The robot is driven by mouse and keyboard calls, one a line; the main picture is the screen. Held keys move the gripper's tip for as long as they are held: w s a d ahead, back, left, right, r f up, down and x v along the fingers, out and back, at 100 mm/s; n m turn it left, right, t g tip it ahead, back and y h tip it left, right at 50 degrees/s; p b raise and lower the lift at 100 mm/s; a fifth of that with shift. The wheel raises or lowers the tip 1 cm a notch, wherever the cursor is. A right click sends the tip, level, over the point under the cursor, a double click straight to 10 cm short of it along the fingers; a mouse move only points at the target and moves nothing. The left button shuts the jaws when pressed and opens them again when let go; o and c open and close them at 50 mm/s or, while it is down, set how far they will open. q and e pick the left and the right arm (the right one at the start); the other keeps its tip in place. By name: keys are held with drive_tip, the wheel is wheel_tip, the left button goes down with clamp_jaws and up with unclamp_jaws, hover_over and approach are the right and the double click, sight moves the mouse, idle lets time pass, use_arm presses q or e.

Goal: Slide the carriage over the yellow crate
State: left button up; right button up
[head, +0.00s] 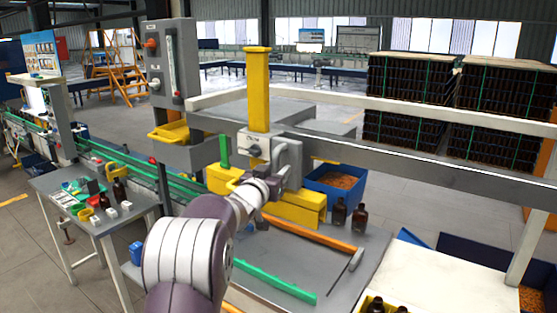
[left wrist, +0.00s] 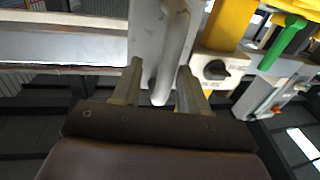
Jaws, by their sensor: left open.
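The carriage (head: 288,168) is a grey block on the long grey rail, with a yellow upright column (head: 258,90) above it and yellow parts below. A pale curved handle is on its front; in the left wrist view the handle (left wrist: 172,55) reaches between my fingers. My left gripper (head: 270,185) is at the carriage front; the left wrist view shows the gripper (left wrist: 158,88) open, its fingers either side of the handle. Contact cannot be told. A yellow crate (head: 367,301) with dark bottles shows partly at the bottom edge, right of the carriage. My right gripper is out of view.
The grey rail (head: 420,170) runs right from the carriage. A blue crate of orange pieces (head: 318,190) stands behind it. Two amber bottles (head: 359,218) stand on the grey table (head: 345,285), near orange and green bars. A side table with small items is left.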

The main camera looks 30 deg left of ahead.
use_arm(q)
drive_tip(key=shift+w+r, duration=0.1)
drive_tip(key=shift+w, duration=0.45)
drive_tip(key=shift+w+a+f, duration=0.25)
drive_tip(key=shift+w+a, duration=0.1)
drive_tip(key=shift+a, duration=0.35)
drive_tip(key=shift+d, duration=0.2)
drive_tip(key=shift+c, duration=0.9)
drive_tip(key=shift+d+r, duration=0.1)
drive_tip(key=shift+d, duration=0.05)
clamp_jaws()
